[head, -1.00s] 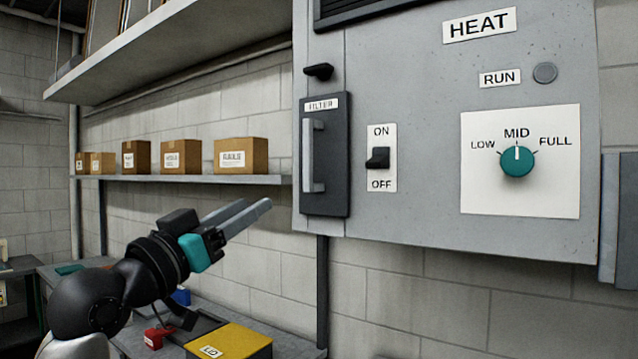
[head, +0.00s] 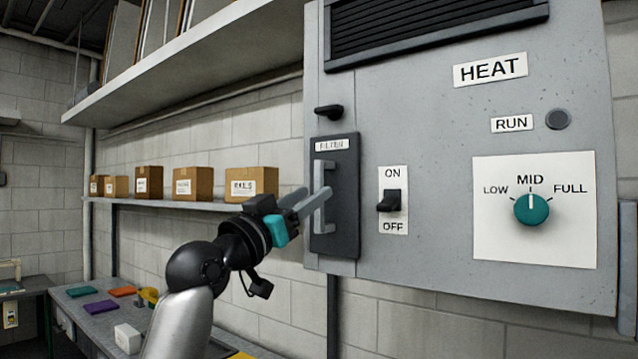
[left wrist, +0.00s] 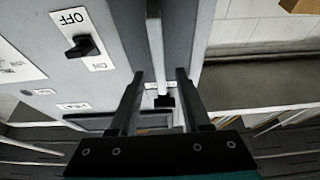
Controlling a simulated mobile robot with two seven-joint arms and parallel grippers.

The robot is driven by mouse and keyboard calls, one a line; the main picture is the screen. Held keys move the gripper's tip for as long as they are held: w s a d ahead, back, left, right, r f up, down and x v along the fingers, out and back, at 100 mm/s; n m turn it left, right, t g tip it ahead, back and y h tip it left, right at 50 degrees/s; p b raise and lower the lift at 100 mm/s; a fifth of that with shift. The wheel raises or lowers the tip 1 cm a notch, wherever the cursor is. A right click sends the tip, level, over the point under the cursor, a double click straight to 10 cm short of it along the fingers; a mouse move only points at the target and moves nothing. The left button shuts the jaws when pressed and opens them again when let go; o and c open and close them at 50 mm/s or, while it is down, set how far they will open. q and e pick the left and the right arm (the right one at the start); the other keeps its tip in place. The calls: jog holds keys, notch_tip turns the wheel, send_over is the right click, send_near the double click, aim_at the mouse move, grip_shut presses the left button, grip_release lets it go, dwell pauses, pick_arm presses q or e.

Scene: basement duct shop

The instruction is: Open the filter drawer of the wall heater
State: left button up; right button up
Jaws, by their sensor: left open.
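The grey wall heater (head: 430,140) has a dark filter drawer (head: 346,190) at its lower left, flush with the front as far as I can see. The drawer has an upright light-grey bar handle (head: 319,172) and a FILTER label above it. My left gripper (head: 316,196) is open, with its fingertips at the handle's middle. In the left wrist view, the handle (left wrist: 155,45) lies between the spread fingers (left wrist: 160,74); whether they touch it I cannot tell. The fingers hide part of the handle in the head view. My right gripper is not in view.
A black latch-like knob (head: 328,112) sticks out above the drawer. An ON/OFF switch (head: 391,201) and teal dial (head: 531,209) are to its right. A shelf with several boxes (head: 251,184) is at left, above a workbench (head: 90,308) with small items.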

pick_arm(q)
jog(key=shift+p+x, duration=0.4)
jog(key=shift+x, duration=1.3)
jog(key=shift+c, duration=0.4)
grip_shut()
